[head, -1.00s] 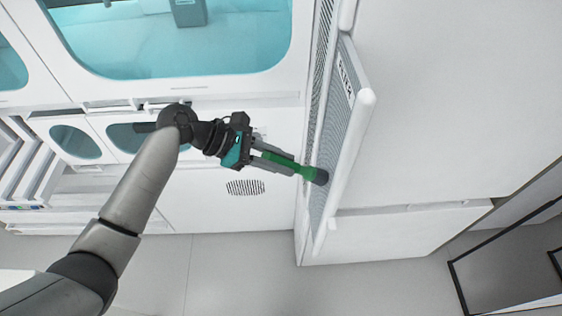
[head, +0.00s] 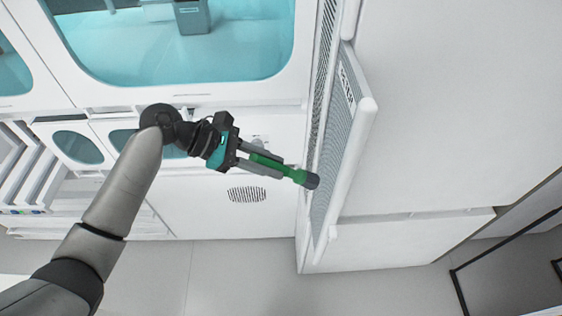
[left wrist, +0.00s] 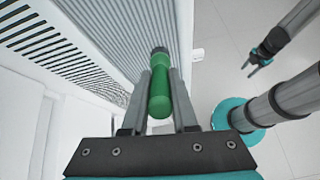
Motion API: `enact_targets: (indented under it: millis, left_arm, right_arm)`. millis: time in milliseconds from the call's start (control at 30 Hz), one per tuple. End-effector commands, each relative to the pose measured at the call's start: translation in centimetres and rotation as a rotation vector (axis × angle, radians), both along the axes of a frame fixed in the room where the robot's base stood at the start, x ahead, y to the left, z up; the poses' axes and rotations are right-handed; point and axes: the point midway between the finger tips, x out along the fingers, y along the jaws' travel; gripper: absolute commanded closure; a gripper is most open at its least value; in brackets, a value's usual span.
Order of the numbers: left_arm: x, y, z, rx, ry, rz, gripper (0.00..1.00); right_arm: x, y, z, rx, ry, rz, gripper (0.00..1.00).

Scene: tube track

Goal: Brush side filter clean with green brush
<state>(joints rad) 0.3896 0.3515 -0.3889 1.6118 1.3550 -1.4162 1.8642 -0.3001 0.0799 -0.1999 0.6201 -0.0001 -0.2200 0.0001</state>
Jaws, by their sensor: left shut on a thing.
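The green brush (head: 285,171) has a green handle and a dark bristle end. My left gripper (head: 270,166) is shut on its handle, and the brush points right toward the side filter. The side filter (head: 335,150) is a tall grey mesh panel in a white frame, standing out at an angle from the white cabinet. The bristle end appears at or close to the mesh edge; I cannot tell whether it touches. The left wrist view also shows the brush (left wrist: 160,95) between the two fingers, with the filter mesh (left wrist: 125,35) beyond. My right gripper (left wrist: 257,60) shows small in that view.
A white cabinet with a blue-tinted window (head: 180,45) stands behind my left arm. A small round vent (head: 248,194) is below it. A black-framed stand (head: 500,265) is at the lower right. The grey floor (head: 230,270) is clear below.

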Motion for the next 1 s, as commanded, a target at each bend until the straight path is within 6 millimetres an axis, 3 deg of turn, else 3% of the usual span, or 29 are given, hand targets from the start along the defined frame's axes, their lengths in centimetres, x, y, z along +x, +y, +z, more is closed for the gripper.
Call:
enact_targets:
  millis: [533,1000]
  left_arm:
    - [0.0,5.6,-0.1,0.003,0.001,0.002,1.00]
    - [0.0,6.3,-0.1,0.001,0.001,0.001,1.00]
  right_arm:
    - [0.0,0.0,0.0,0.000,0.000,0.000,0.50]
    - [0.0,0.0,0.0,0.000,0.000,0.000,0.50]
